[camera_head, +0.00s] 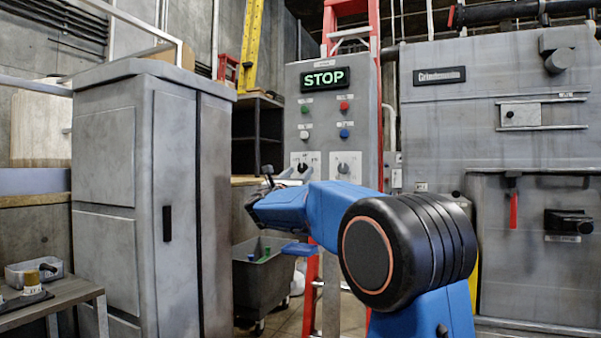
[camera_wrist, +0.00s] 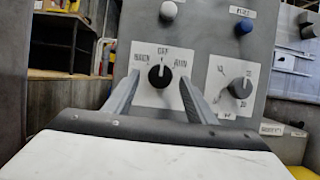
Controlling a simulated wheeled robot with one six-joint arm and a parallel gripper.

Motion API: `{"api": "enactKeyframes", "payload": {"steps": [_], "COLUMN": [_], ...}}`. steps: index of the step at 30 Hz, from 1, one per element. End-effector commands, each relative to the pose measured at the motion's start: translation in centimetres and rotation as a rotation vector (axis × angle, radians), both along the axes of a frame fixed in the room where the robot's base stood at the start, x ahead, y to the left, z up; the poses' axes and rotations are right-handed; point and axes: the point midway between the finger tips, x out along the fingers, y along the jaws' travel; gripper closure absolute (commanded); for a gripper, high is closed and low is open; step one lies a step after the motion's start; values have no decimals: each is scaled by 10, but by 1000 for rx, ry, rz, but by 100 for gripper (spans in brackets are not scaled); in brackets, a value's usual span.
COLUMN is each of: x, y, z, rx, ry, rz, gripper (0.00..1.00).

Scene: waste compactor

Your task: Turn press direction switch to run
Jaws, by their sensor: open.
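The control panel (camera_head: 321,130) stands beyond my arm. The switch is a black rotary knob on a white plate, in the middle of the wrist view (camera_wrist: 160,76) and on the panel's lower left in the head view (camera_head: 303,167). Its white mark points about straight up, toward OFF; RUN is printed at the right, and the left label is hard to read. My gripper (camera_wrist: 159,78) is open and empty, with one finger on each side of the knob in the wrist view. Contact cannot be told. In the head view the fingertips (camera_head: 296,172) are near the panel's lower left.
A second, grey knob (camera_wrist: 240,88) sits to the right of the switch. White and blue buttons (camera_wrist: 244,27) are above. A grey cabinet (camera_head: 150,200) stands left, and a dark bin (camera_head: 262,285) is below my arm.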

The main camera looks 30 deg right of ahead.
Motion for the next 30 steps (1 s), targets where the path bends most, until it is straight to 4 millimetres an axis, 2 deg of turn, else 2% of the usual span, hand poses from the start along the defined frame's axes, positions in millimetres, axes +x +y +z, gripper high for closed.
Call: {"api": "enactKeyframes", "payload": {"steps": [6, 16, 21, 30], "x": [10, 11, 11, 11], "y": [-12, -14, -14, -14], "z": [6, 7, 7, 7], "rx": [0, 0, 0, 12], "ry": [0, 0, 0, -17], "rz": [0, 0, 0, 0], "gripper": [49, 49, 90, 90]}}
